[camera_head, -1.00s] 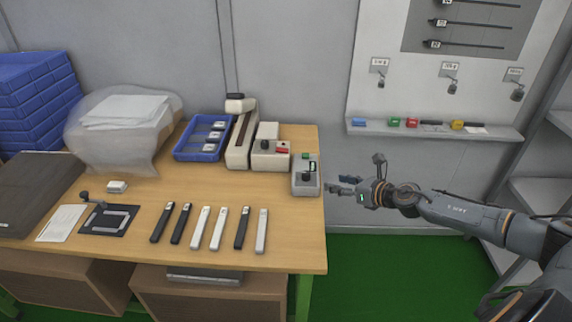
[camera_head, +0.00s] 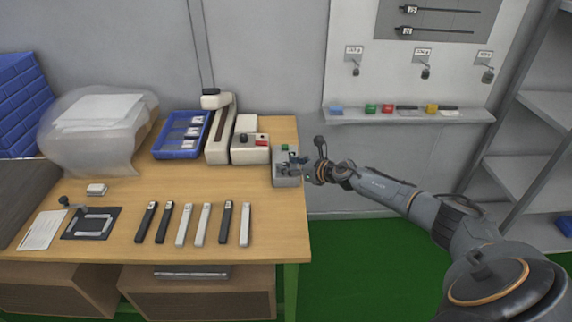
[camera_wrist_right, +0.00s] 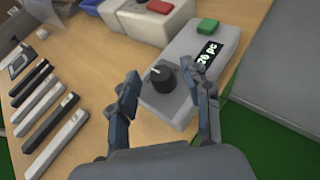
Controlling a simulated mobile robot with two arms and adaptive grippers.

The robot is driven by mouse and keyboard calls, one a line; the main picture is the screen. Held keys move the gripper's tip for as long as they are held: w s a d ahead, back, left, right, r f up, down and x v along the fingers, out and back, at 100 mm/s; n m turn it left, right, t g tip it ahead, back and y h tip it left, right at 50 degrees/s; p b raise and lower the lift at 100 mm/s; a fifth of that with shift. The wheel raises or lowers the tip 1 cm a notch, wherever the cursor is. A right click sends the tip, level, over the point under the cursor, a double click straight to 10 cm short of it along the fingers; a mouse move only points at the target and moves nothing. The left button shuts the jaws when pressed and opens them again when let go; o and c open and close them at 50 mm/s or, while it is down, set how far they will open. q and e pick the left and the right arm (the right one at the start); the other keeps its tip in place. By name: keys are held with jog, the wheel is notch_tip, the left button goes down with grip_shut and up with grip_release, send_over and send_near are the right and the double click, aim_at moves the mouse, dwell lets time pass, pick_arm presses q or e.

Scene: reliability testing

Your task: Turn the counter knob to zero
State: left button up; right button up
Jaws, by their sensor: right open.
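The counter (camera_wrist_right: 205,65) is a small light grey box with a black knob (camera_wrist_right: 163,77), a lit display (camera_wrist_right: 208,53) and a green button (camera_wrist_right: 208,26). A white mark shows on the knob; the display shows a number, hard to read, followed by "pc". In the head view the counter (camera_head: 286,178) sits at the table's right edge. My left gripper is out of view.
A beige device (camera_head: 250,148) with a black knob and red button stands behind the counter. A blue tray (camera_head: 180,155) and several black and white bars (camera_head: 205,224) are further left on the wooden table (camera_head: 140,190). The floor right of the table is clear.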

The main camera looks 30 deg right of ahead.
jog(key=shift+x, duration=1.15)
